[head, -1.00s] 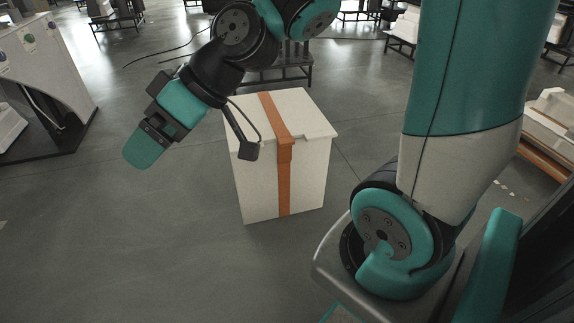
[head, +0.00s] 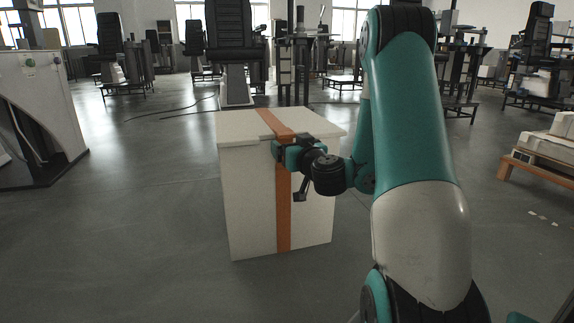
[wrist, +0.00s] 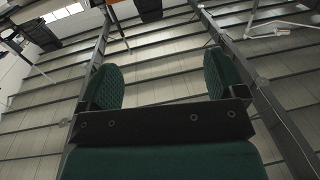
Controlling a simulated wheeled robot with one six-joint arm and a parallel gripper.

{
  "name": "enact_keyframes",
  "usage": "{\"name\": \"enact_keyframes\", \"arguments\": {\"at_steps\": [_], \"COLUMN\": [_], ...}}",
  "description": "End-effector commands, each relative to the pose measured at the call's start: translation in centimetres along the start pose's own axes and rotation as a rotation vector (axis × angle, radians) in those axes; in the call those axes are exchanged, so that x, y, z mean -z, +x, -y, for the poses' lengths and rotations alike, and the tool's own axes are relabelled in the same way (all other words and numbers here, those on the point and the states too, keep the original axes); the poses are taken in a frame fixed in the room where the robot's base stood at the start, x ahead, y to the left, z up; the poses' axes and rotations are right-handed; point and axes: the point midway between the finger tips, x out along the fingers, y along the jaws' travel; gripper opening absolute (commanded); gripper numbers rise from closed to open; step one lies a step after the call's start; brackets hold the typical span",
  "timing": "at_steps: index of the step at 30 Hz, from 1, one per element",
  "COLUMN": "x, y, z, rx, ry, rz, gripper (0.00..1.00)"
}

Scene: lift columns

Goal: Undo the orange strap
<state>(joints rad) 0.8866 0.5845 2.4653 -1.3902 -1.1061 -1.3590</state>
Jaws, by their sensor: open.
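The orange strap (head: 284,205) runs over the lid and down the front of a white box (head: 250,205). It looks flat and tight around the box. My gripper (head: 279,149) is in front of the box, just below the lid edge, and overlaps the strap in the head view. It hides a short piece of the strap there; I cannot tell whether it touches. In the wrist view my gripper (wrist: 160,80) has its two green fingers apart, with nothing between them. The strap and box do not show in the wrist view, which looks up at the ceiling.
A white panelled unit (head: 40,115) stands at the left. A wooden pallet with pale blocks (head: 545,165) is at the right. Several black seats on lift columns (head: 230,50) stand behind. The floor (head: 130,230) left of the box is clear.

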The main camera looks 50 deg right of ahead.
Motion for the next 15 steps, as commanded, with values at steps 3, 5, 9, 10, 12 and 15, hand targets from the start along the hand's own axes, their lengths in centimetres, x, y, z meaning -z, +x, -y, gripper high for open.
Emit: {"name": "enact_keyframes", "arguments": {"at_steps": [3,5,9,10,12,15], "x": [-2.7,-2.9,-2.5,-2.4,-2.2,-2.1], "y": [-0.2,-0.1,0.6,0.8,1.6,3.0], "z": [-2.7,-3.3,-3.8,-3.8,-3.9,-3.9], "rx": [-0.089,-0.111,-0.124,-0.123,-0.122,-0.12], "ry": [-0.006,-0.008,-0.009,-0.009,-0.009,-0.009], "rz": [0.0,0.0,0.002,0.002,0.003,0.003], "gripper": [0.89,0.89,0.89,0.89,0.89,0.89]}}
